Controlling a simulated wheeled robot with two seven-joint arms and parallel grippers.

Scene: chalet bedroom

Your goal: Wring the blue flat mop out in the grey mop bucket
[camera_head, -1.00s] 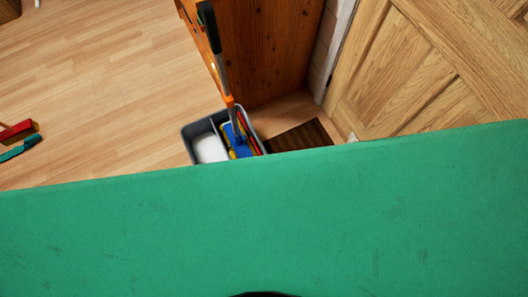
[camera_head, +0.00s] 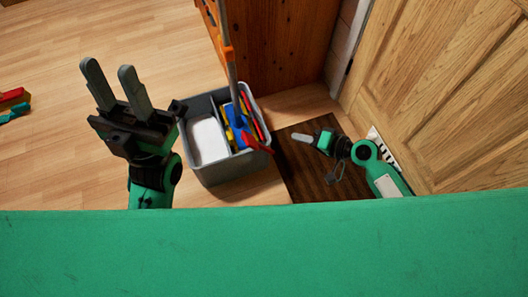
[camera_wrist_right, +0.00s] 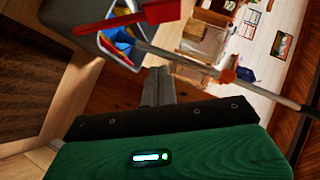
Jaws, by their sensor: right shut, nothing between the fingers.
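The grey mop bucket (camera_head: 226,173) stands on the floor; its left compartment looks whitish inside. The blue flat mop (camera_head: 235,118) is in the right compartment, among red and yellow parts. Its grey handle (camera_head: 231,72), with an orange piece, rises upward. A red part (camera_head: 257,146) sticks out at the bucket's near right; a red bar (camera_wrist_right: 130,17) shows large in the right wrist view. My left gripper (camera_head: 107,67) is open and empty, left of the bucket. My right gripper (camera_head: 296,137) is shut and empty, right of the bucket over the dark mat, apart from the mop.
A dark mat (camera_head: 305,178) lies right of the bucket, beside a wooden door (camera_head: 445,90). A wooden cabinet (camera_head: 285,45) stands behind. A red and teal brush set (camera_head: 14,105) lies at the far left. The floor between is clear. My green body fills the bottom.

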